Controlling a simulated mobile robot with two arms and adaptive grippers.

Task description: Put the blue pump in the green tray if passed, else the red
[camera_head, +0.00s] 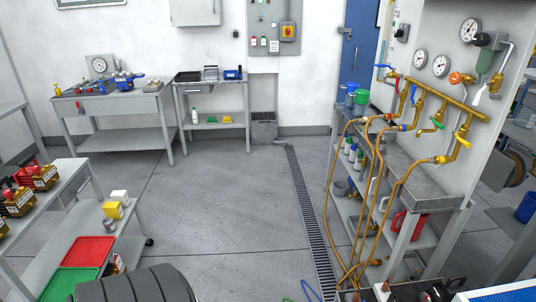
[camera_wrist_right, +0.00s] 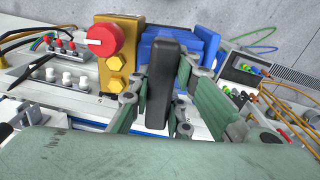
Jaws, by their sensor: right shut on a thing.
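A blue ribbed body (camera_wrist_right: 205,42), which looks like the blue pump, is in the right wrist view, with an upright black block on its near side. My right gripper (camera_wrist_right: 162,82) is shut on this black block, with green finger pads on both sides. Whether the pump touches the surface below is unclear. In the head view the green tray (camera_head: 70,284) lies on the low shelf at the lower left, partly hidden by a black ribbed shape. The red tray (camera_head: 88,251) lies just behind it. Both trays look empty where visible. My left gripper is not in view.
A gold box with a red knob (camera_wrist_right: 103,40) stands left of the pump, close to my fingers. White-knobbed switches (camera_wrist_right: 68,78) are further left. Brass piping with hoses (camera_head: 440,105) hangs over the right-hand bench. The middle floor (camera_head: 225,200) is clear.

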